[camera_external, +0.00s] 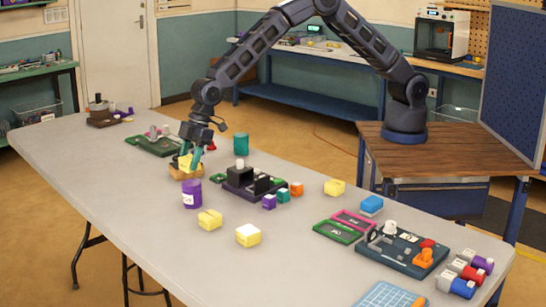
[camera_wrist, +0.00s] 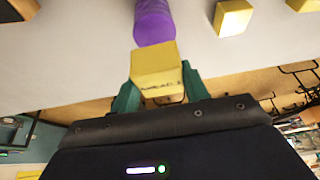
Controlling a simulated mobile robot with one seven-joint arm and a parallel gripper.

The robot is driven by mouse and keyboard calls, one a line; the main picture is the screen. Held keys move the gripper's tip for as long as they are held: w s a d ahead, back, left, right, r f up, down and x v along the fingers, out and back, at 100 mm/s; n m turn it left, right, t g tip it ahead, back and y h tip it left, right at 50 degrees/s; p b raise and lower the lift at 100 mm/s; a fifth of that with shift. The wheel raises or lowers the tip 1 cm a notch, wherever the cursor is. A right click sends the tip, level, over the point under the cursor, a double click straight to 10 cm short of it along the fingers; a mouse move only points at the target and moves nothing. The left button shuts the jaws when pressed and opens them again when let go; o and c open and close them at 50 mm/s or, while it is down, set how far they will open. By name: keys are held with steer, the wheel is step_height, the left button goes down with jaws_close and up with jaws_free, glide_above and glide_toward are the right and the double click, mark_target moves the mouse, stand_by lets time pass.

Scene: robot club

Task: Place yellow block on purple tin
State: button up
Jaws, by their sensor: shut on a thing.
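My gripper (camera_external: 190,163) reaches down at the left part of the table, its teal fingers shut on a yellow block (camera_external: 184,160). In the wrist view the same block (camera_wrist: 154,68) sits between the two green fingertips (camera_wrist: 155,88). The purple tin (camera_external: 192,194) stands upright on the table, just in front of and below the held block in the external view. In the wrist view the tin (camera_wrist: 155,22) shows directly beyond the block. Their outlines meet there, and I cannot tell whether they touch.
A tan wooden piece (camera_external: 182,172) lies below my gripper. Loose yellow blocks (camera_external: 209,220), (camera_external: 248,235) and (camera_external: 334,187) lie on the table (camera_external: 130,215). A teal cylinder (camera_external: 241,143) and a dark device (camera_external: 248,181) stand to the right. The front left tabletop is clear.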

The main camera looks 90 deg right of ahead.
mark_target(190, 172)
steer(key=shift+f, duration=2.1)
steer(key=shift+f, duration=0.1)
steer(key=o, duration=1)
steer(key=v, duration=1.2)
steer(key=shift+r, duration=0.2)
